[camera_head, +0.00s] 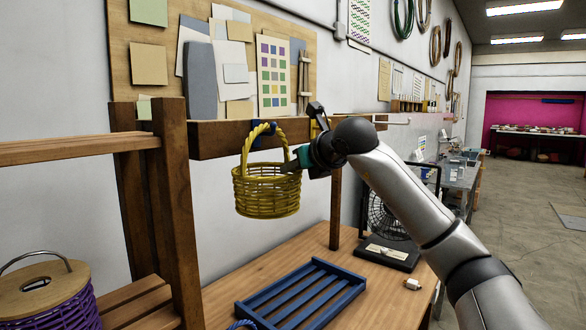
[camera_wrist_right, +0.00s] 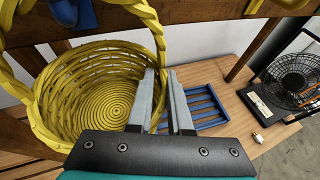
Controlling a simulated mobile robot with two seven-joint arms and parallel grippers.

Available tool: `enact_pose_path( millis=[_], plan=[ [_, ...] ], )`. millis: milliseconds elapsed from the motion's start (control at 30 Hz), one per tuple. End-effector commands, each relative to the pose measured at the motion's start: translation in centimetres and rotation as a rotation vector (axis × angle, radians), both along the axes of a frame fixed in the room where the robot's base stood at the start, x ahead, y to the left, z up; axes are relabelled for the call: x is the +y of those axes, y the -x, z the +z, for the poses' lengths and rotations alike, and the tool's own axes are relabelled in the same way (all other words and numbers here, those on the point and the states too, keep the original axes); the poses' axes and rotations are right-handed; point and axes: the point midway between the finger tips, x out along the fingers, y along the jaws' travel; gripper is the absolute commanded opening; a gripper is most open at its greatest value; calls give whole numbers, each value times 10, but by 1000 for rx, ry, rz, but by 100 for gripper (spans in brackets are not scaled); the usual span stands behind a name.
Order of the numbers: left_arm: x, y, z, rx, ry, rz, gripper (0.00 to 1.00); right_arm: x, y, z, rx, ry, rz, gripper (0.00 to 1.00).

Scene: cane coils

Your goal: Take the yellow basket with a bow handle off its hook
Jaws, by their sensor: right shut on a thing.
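The yellow wicker basket (camera_head: 267,192) with its tall bow handle (camera_head: 246,148) is upright in front of the wooden rail in the head view. The top of the handle is at a blue hook (camera_head: 268,130) on the rail; I cannot tell whether it still rests on it. My right gripper (camera_head: 293,163) is at the basket's right side and is shut on its rim. The wrist view shows the grey fingers (camera_wrist_right: 165,100) at the rim of the open, empty basket (camera_wrist_right: 88,95), and a blue hook (camera_wrist_right: 75,12) behind the handle. My left gripper is not in view.
The wooden rail (camera_head: 222,138) runs behind the basket, with a wooden post (camera_head: 176,200) at left. Below are a wooden bench (camera_head: 340,300), a blue slatted tray (camera_head: 300,295) and a black fan (camera_head: 388,218). A purple coil spool (camera_head: 50,312) stands at lower left.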

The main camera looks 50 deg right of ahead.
Motion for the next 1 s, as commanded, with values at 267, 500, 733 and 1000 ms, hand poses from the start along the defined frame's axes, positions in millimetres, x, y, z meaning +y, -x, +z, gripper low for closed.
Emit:
enact_pose_path(
  millis=[267, 500, 733, 1000],
  plan=[
    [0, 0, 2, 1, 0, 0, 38, 0, 0, 2, 1, 1, 0, 0],
    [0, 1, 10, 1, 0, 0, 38, 0, 0, 12, 0, 0, 0, 0],
    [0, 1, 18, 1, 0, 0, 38, 0, 0, 22, -1, 0, 0, 0],
    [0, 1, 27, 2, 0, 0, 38, 0, 0, 32, -2, 1, 0, 0]
  ],
)
